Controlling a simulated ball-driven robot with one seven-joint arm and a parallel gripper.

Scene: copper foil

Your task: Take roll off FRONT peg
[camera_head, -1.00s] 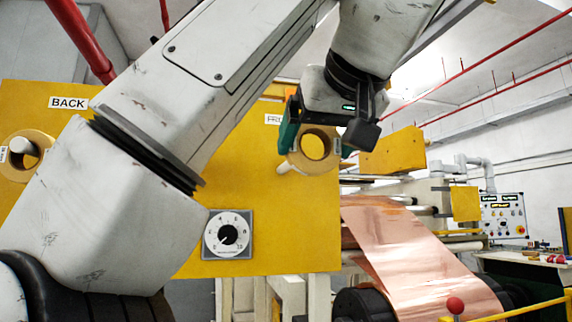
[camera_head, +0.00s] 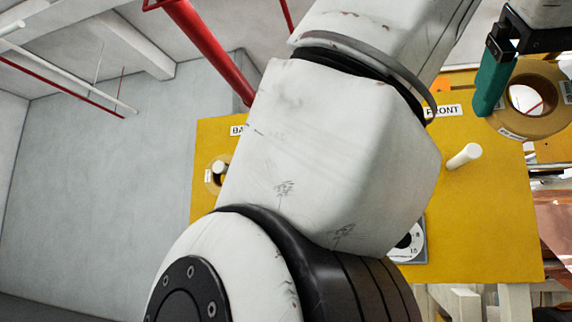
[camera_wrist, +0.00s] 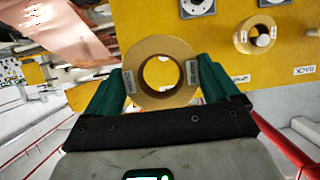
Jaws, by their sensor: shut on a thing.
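A tan roll (camera_head: 537,97) with a round hole and white labels is in my gripper at the upper right of the head view. In the wrist view the roll (camera_wrist: 160,52) sits between the two teal fingers of my gripper (camera_wrist: 162,78), which are shut on its rim. The FRONT peg (camera_head: 463,156), a short white rod under the FRONT label (camera_head: 442,111), stands bare on the yellow panel (camera_head: 490,215). The roll is apart from it, up and to the right.
A second roll (camera_wrist: 242,37) hangs on the BACK peg (camera_wrist: 263,40); my arm partly hides it in the head view. A dial (camera_head: 408,246) is partly hidden by my arm. Copper foil (camera_wrist: 85,40) and machinery lie beyond the panel. A red pipe (camera_head: 210,50) runs overhead.

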